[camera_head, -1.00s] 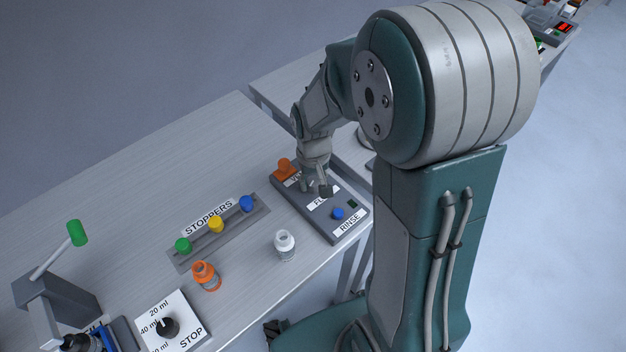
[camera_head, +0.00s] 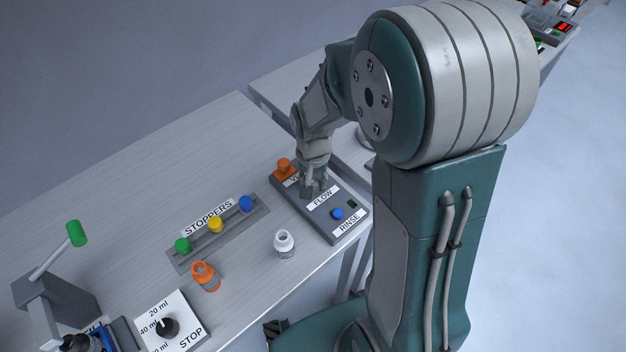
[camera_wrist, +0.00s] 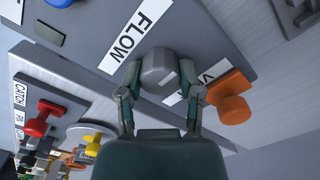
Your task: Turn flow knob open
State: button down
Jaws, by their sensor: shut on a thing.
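The flow knob (camera_wrist: 160,72) is a grey, faceted knob with a pale mark, beside the FLOW label (camera_wrist: 128,38) on a grey control panel. In the wrist view my gripper (camera_wrist: 160,78) has one finger on each side of the knob and is shut on it. In the head view my gripper (camera_head: 312,190) reaches down to the panel (camera_head: 292,208) and hides most of the knob. The FLOW label (camera_head: 322,197) lies just right of the fingers.
An orange knob (camera_head: 284,167) stands close beside my gripper on the panel. A blue button (camera_head: 338,214) sits near the RINSE label (camera_head: 349,222). The table's back is clear.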

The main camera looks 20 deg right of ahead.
aim_at(312, 181)
jog(key=shift+c, duration=1.3)
grip_release()
notch_tip(312, 181, up, 12)
jog(key=shift+a, duration=0.1)
jog(key=s+r+n+t, duration=0.2)
jog(key=s+r, duration=0.2)
jog(key=s, duration=0.3)
jog(key=s+r+n+t, duration=0.2)
jog(key=s+r+t, duration=0.1)
jog(key=s, duration=0.4)
jog(key=shift+s+r+n+t, duration=0.3)
jog(key=shift+s+r, duration=0.1)
jog(key=shift+r, duration=0.1)
